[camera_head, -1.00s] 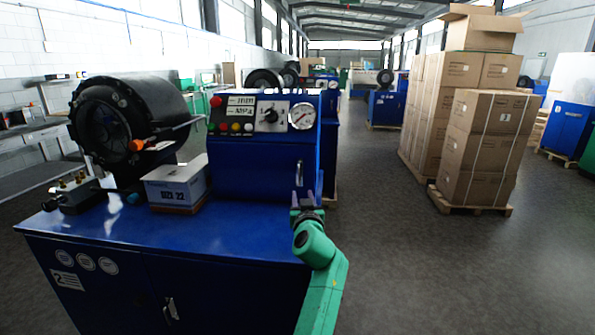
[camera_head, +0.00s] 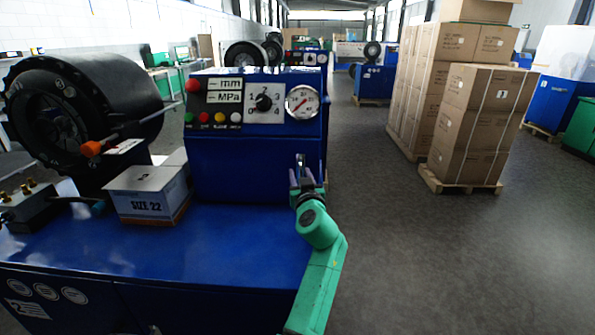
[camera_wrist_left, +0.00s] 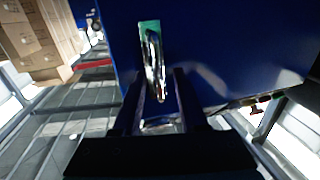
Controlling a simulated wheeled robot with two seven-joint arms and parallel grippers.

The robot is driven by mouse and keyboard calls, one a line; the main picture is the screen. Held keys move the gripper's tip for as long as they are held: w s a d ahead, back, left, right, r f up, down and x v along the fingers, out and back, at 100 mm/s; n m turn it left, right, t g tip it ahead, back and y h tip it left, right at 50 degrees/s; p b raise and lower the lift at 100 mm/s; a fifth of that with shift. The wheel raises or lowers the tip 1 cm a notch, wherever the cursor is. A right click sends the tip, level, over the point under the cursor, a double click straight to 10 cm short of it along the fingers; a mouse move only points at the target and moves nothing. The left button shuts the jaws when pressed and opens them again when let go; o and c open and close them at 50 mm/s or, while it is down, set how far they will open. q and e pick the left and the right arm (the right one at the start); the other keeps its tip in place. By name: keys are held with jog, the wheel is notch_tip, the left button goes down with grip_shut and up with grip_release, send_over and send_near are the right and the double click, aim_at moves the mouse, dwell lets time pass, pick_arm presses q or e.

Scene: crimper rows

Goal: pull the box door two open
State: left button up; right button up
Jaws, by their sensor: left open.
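The blue box door (camera_head: 240,170) is the front of the control box on the machine whose cabinet is marked 2. It looks closed. Its upright metal handle (camera_head: 300,160) is near the door's right edge and shows large in the left wrist view (camera_wrist_left: 153,60). My left gripper (camera_head: 303,178) is open just in front of and below the handle. In the left wrist view, its two dark fingers (camera_wrist_left: 158,80) point at the door, with the handle's lower part between them. I cannot tell whether they touch it. My right gripper is not in view.
A SIZE 22 carton (camera_head: 148,193) stands on the blue cabinet top (camera_head: 225,245), left of the door. A black round crimper head (camera_head: 60,115) is farther left. Stacked cartons (camera_head: 478,125) stand on a pallet at the right. The grey floor (camera_head: 430,260) right of the cabinet is clear.

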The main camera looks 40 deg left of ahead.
pick_arm(q)
jog(key=shift+s+d+r, duration=0.1)
jog(key=shift+d, duration=0.1)
jog(key=shift+s+d+r, duration=0.1)
jog(key=shift+s, duration=0.05)
grip_shut()
dwell(1.0)
